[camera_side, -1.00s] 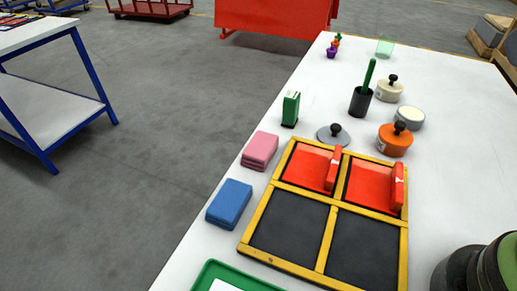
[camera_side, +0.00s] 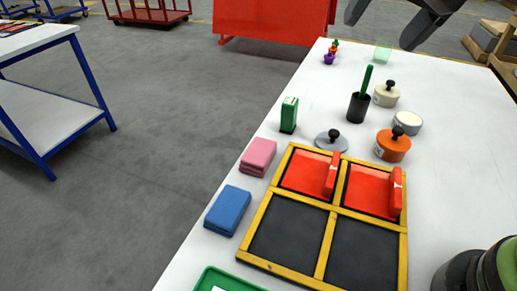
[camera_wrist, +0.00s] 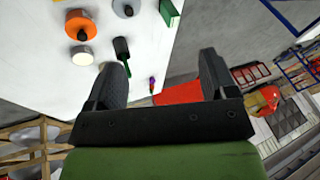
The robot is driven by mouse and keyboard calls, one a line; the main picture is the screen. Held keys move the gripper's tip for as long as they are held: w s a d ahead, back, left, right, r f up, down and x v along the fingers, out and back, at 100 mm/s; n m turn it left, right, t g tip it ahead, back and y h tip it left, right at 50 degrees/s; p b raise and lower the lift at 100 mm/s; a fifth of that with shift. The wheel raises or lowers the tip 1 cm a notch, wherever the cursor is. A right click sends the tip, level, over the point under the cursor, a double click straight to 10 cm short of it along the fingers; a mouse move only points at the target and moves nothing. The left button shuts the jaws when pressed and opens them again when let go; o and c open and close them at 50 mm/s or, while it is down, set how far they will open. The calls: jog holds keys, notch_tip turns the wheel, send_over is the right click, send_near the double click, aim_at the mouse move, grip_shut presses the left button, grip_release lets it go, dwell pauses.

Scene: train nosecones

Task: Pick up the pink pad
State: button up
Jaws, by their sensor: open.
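The pink pad (camera_side: 258,157) lies flat at the left edge of the white table in the side view, between the blue pad (camera_side: 228,210) and the green box. It looks like a stack of two layers. My gripper (camera_side: 384,26) is at the top right of the side view, high above the far end of the table, with its dark fingers apart and nothing between them. In the wrist view my gripper (camera_wrist: 159,75) also shows open and empty. The pink pad is not in the wrist view.
A yellow-framed tray (camera_side: 330,225) with red-handled pieces lies right of the pads. A green box (camera_side: 289,115), grey lid (camera_side: 331,141), orange pot (camera_side: 392,146), cream pot (camera_side: 387,95), white-topped tin (camera_side: 407,123) and black cup (camera_side: 359,108) stand behind. A green tray (camera_side: 215,280) is in front.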

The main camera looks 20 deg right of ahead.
jog(key=w+a+f, duration=0.4)
jog(key=w+f, duration=0.1)
jog(key=w, duration=0.1)
jog(key=m+g+h, duration=0.1)
jog(key=m+h, duration=0.1)
send_near(259, 151)
jog(key=x, duration=0.4)
jog(key=shift+w, duration=0.3)
jog(key=shift+x, duration=2.75)
jog(key=shift+s+f, duration=0.15)
jog(key=shift+f, duration=0.15)
jog(key=shift+c, duration=0.2)
jog(key=c, duration=0.6)
